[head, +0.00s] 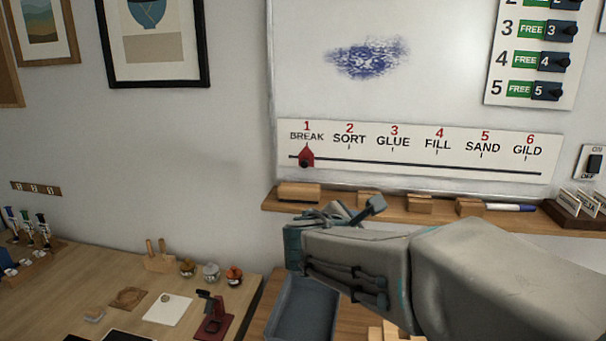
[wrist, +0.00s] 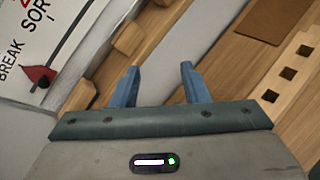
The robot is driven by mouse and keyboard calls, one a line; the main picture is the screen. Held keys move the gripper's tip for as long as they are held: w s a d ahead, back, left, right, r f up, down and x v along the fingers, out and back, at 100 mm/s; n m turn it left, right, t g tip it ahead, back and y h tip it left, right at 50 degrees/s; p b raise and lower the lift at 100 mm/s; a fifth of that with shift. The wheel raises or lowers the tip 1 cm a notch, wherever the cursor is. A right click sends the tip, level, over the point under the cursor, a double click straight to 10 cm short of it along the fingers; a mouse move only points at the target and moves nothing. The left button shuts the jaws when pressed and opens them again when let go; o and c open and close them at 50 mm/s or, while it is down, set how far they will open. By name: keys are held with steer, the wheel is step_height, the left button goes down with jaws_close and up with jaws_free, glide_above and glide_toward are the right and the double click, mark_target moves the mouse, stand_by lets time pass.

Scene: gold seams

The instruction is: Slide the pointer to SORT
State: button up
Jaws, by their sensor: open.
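The red pointer (head: 306,156) sits on the black slider line under BREAK, at the left end of the white label strip (head: 420,167). SORT (head: 349,139) is the label just right of it. In the wrist view the pointer (wrist: 40,75) shows at the left edge, with BREAK and SORT partly cut off. My gripper (wrist: 158,85) is open and empty, its two blue fingers apart. It is away from the pointer, which lies to the left of the fingers. In the head view my arm hangs in front of the ledge, below the strip, and the fingertips are hard to make out.
A wooden ledge (head: 392,211) runs below the strip, holding a wooden eraser block (head: 299,192), small wooden blocks and a blue marker (head: 511,208). A grey bin (head: 301,308) stands below my arm. A workbench (head: 75,290) with small tools is at left.

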mark_target(304, 166)
steer(key=w+a+r+n+t+y+b, duration=0.1)
steer(key=w+a+r+n+t+y, duration=0.2)
steer(key=a+n, duration=0.35)
steer(key=w+a+r+n+t+y, duration=0.1)
steer(key=w+a+n+t, duration=0.3)
steer(key=a, duration=0.4)
steer(key=shift+n+g, duration=0.35)
steer(key=shift+g, duration=0.05)
steer(key=p+x, duration=0.1)
steer(key=x, duration=0.6)
steer(key=p+x, duration=0.2)
steer(key=x, duration=0.5)
steer(key=shift+r, duration=0.25)
jaws_close()
steer(key=shift+s+f, duration=0.1)
